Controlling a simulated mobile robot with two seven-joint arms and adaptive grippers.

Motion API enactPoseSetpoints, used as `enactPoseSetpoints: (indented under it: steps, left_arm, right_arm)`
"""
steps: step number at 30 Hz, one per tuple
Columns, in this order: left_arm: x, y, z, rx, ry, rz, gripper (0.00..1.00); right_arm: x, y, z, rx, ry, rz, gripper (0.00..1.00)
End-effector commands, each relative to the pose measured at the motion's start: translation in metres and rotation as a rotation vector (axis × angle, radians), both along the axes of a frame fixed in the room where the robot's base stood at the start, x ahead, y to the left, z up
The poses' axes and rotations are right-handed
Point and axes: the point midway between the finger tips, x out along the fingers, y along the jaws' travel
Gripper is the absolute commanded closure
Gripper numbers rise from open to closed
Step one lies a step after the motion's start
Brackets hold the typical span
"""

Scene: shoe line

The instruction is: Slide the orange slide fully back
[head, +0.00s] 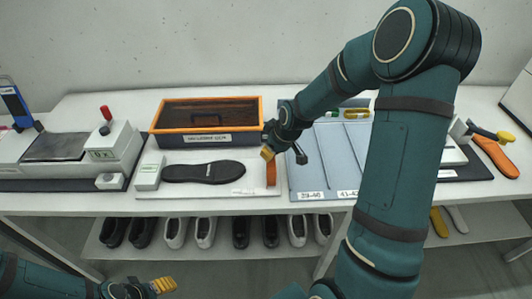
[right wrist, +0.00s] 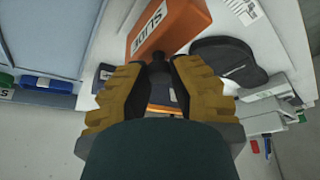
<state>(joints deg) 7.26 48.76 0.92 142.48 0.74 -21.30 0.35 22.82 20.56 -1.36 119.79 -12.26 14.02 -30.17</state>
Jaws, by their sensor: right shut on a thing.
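The orange slide (head: 271,174) stands at the right end of a white base plate, beside a black insole (head: 204,172). In the right wrist view the orange slide (right wrist: 172,22) carries a "SLIDE" label and a dark knob (right wrist: 158,58). My right gripper (head: 267,153) is at the slide's far upper end. In the right wrist view its yellow fingers (right wrist: 158,80) are closed around the knob; the exact contact is partly hidden by the fingers. My left gripper (head: 164,286) hangs low at the bottom left, away from the table; its opening is unclear.
An orange-rimmed dark bin (head: 205,139) stands behind the insole. A grey-blue divided mat (head: 318,165) lies right of the slide. A press-like device (head: 88,150) stands at left. Shoes (head: 174,232) line the shelf below. My right arm covers much of the right side.

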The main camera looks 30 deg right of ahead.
Motion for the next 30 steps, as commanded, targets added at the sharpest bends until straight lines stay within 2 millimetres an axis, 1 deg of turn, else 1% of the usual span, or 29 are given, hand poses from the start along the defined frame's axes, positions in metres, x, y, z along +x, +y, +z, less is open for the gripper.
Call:
enactPoseSetpoints:
  steps: [3,11,12,15,25,28,30]
  left_arm:
    - [0.0,0.0,-0.001,0.0,0.001,0.0,0.41]
    - [0.0,0.0,-0.001,0.001,0.001,0.001,0.41]
    - [0.0,0.0,-0.001,0.001,0.001,0.001,0.41]
    - [0.0,0.0,-0.001,0.001,0.001,0.001,0.41]
    - [0.0,0.0,-0.001,0.0,0.0,0.0,0.41]
    - [0.0,0.0,-0.001,0.0,0.0,0.001,0.41]
    - [0.0,0.0,-0.001,0.0,0.0,0.001,0.41]
  right_arm:
    - [-0.003,-0.004,-0.002,0.0,0.006,-0.003,1.0]
    - [-0.004,-0.005,-0.003,0.0,0.008,-0.004,1.0]
    - [-0.004,-0.005,-0.003,-0.001,0.009,-0.004,0.71]
    - [-0.004,-0.005,-0.002,-0.001,0.008,-0.004,0.41]
    - [-0.003,-0.003,0.001,-0.001,0.004,-0.001,0.41]
    - [-0.005,-0.004,0.007,-0.001,0.003,-0.001,0.41]
    - [-0.008,-0.005,0.016,-0.001,0.0,-0.002,0.41]
